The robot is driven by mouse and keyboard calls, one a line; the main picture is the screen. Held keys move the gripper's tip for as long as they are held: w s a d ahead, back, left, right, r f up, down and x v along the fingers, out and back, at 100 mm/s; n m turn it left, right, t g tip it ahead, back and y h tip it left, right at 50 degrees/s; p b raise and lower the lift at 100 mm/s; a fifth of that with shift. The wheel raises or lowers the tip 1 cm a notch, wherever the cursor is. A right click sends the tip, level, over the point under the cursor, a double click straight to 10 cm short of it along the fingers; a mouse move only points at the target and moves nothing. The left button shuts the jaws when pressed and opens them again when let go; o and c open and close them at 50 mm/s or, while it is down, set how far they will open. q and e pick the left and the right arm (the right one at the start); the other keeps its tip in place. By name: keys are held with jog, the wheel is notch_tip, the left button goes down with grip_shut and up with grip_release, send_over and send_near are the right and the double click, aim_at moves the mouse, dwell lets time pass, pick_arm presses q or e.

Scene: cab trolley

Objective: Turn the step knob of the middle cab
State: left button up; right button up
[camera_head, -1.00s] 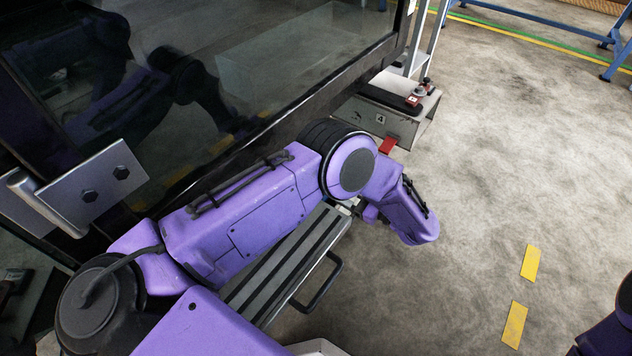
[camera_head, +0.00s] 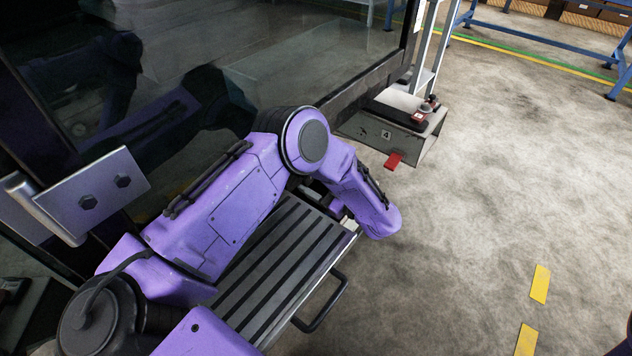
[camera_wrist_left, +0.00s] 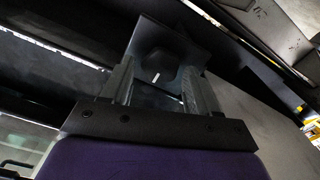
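In the left wrist view, a dark, faceted knob (camera_wrist_left: 156,62) with a short white mark sits on a dark plate. My left gripper (camera_wrist_left: 160,78) is open, with its two grey fingers apart on either side of the knob in the picture. I cannot tell whether they touch it or how deep they reach. In the head view, the ribbed step (camera_head: 270,262) lies below my left arm. That arm bends down past the step's far end, and its gripper is hidden there behind my purple arm links. My right gripper is not in view.
A large dark glass panel (camera_head: 270,60) runs behind my left arm. A grey box marked 4 (camera_head: 385,135) with a red tab (camera_head: 394,160) stands beyond it. A black handle (camera_head: 325,305) juts from the step. Open concrete floor lies to the right.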

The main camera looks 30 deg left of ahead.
pick_arm(q)
jog(key=c, duration=0.8)
jog(key=shift+o, duration=0.2)
